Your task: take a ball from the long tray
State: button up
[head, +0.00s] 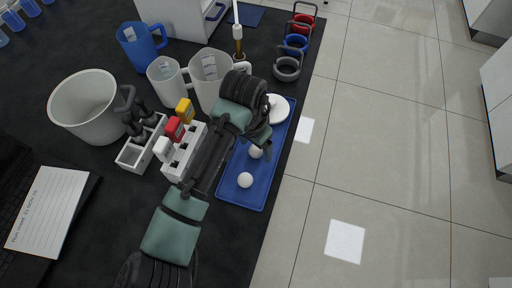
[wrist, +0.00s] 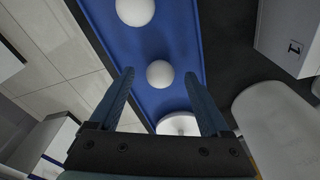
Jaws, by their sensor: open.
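The long blue tray (head: 233,192) lies near the right edge of the dark bench. Two white balls sit in it: a nearer ball (head: 245,180) and a farther ball (head: 255,152). A white round dish or lid (head: 277,108) is at the tray's far end. In the wrist view one ball (wrist: 160,74) shows between the fingertips, and another ball (wrist: 135,10) is at the top edge. My gripper (wrist: 158,80) is open and empty above the blue tray (wrist: 188,50). In the head view my arm hides part of the tray, and the fingers are mostly hidden.
White mugs (head: 167,82) and a blue mug (head: 141,46) stand left of the tray. A white rack (head: 184,150) with coloured blocks and a large white pot (head: 90,105) are farther left. Handled rings (head: 287,69) stand at the back right. Floor lies beyond the bench edge.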

jog(key=shift+f, duration=0.45)
jog(key=shift+c, duration=0.3)
grip_shut()
